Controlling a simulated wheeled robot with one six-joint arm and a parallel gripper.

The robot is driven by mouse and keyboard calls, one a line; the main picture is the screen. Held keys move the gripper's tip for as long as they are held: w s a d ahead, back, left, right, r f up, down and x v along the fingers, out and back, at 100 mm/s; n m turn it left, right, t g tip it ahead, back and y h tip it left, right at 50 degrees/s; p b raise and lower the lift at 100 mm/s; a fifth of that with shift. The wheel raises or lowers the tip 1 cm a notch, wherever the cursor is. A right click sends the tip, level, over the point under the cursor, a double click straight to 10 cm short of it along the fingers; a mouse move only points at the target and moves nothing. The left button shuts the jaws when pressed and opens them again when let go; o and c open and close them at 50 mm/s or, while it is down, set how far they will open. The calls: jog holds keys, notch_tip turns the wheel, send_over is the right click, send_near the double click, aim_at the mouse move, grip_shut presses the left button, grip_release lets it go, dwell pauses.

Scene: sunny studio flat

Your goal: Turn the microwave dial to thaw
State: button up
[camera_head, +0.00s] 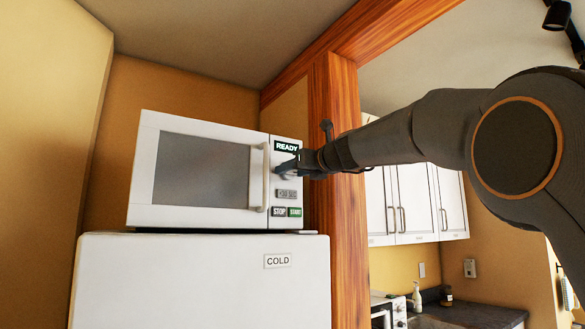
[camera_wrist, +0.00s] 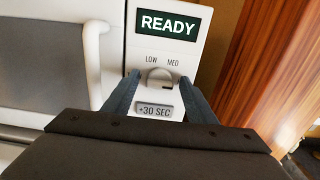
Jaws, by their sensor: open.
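The white microwave (camera_head: 165,214) stands on a white fridge, with its door shut and its display (camera_head: 287,146) reading READY. In the wrist view the dial (camera_wrist: 159,78) is a small pale knob below the display (camera_wrist: 168,24), with LOW and MED printed above it. A thaw mark is not visible; part of the panel is hidden by my gripper. My gripper (camera_head: 290,166) is at the control panel. In the wrist view its two fingers (camera_wrist: 160,84) are apart, one on each side of the dial; I cannot tell whether they touch it.
The door handle (camera_wrist: 92,65) stands out just left of my left finger. The +30 SEC button (camera_wrist: 154,110) is below the dial. STOP (camera_head: 279,212) and START (camera_head: 295,212) buttons are lower. A wooden post (camera_head: 340,230) rises close on the right. The fridge (camera_head: 200,280) is underneath.

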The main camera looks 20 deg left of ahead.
jog(key=c, duration=1.1)
